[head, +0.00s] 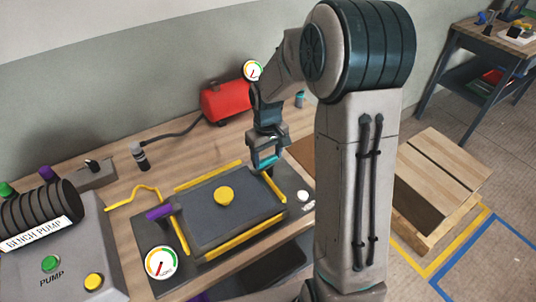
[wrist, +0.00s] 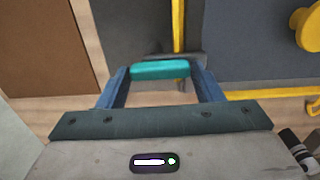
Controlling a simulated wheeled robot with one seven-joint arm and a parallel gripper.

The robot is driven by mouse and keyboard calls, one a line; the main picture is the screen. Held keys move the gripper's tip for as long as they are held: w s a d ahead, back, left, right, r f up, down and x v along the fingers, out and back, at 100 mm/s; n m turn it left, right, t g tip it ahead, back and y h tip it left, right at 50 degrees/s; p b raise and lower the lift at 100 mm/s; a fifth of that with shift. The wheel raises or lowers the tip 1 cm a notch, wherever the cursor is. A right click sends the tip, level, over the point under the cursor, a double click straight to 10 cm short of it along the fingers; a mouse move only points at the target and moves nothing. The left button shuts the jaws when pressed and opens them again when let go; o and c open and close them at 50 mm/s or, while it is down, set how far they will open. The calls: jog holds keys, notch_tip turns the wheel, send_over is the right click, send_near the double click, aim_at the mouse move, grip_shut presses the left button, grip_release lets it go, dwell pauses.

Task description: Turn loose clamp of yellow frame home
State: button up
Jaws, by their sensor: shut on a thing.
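The yellow frame (head: 243,232) lies as bars around a dark panel (head: 215,215) on the bench; a bar also shows in the wrist view (wrist: 178,25). A yellow knob (head: 224,195) sits mid-panel. A clamp with a teal handle (wrist: 160,69) is at the frame's far right end. My gripper (head: 266,161) is shut on the teal handle, with a blue finger at each end of it in the wrist view. The clamp's lower part is mostly hidden, so I cannot tell how it bears on the bar. A purple-handled clamp (head: 159,212) is at the left bar.
A red tank (head: 226,101) with a gauge stands behind my gripper. A round gauge (head: 160,262) is at the front left. The bench pump (head: 50,240) with its buttons fills the left. A white knob (head: 305,196) is at the right. A wooden crate (head: 440,185) stands right of the bench.

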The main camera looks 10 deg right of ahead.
jog(key=shift+r, duration=0.1)
jog(key=o, duration=1)
notch_tip(320, 180, up, 14)
jog(key=shift+f+b, duration=0.1)
jog(key=shift+b, duration=0.35)
